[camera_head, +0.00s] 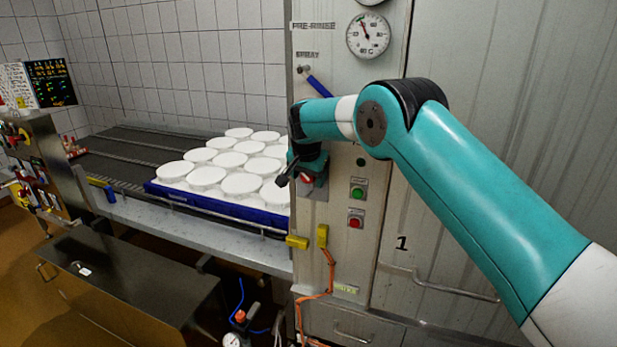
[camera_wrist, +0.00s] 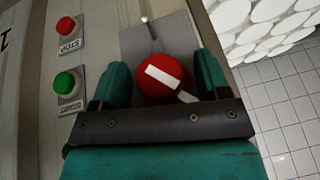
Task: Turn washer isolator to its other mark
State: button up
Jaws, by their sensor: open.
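The washer isolator is a red round knob (camera_wrist: 163,84) with a white bar across its face, on a grey plate (camera_wrist: 150,40) on the washer's panel. The bar lies slanted in the wrist view, and a second white piece shows at the knob's lower right edge. A small pale mark shows near the plate's top edge. My gripper (camera_wrist: 162,64) is open, one teal finger on each side of the knob. I cannot tell whether the fingers touch it. In the head view my gripper (camera_head: 298,176) is at the panel and covers part of the red isolator (camera_head: 306,179).
A green button (camera_head: 357,192) and a red button (camera_head: 355,221) sit right of the isolator. A blue-handled spray lever (camera_head: 317,83) and a dial gauge (camera_head: 368,35) are above. A blue tray (camera_head: 225,206) of white moulds stands on the conveyor, left of the panel.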

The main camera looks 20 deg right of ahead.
jog(key=b+v, duration=0.4)
jog(key=v, duration=1.3)
jog(key=shift+b, duration=0.35)
jog(key=s+f+n+g+y+b, duration=0.1)
jog(key=s+f+n, duration=0.4)
jog(key=s, duration=0.9)
jog(key=s+a+f+n+g+y+b, duration=0.1)
jog(key=s+f+n+b, duration=0.4)
jog(key=s, duration=0.9)
jog(key=s+a+f+n+g+y+b, duration=0.1)
jog(key=s+f+n+g+y+b, duration=0.1)
jog(key=s+f+n+b, duration=0.3)
jog(key=s+f+y, duration=0.1)
jog(key=s+f, duration=0.3)
jog(key=s, duration=0.6)
jog(key=shift+a+g+y, duration=0.25)
jog(key=shift+g+y, duration=0.05)
jog(key=shift+y, duration=0.1)
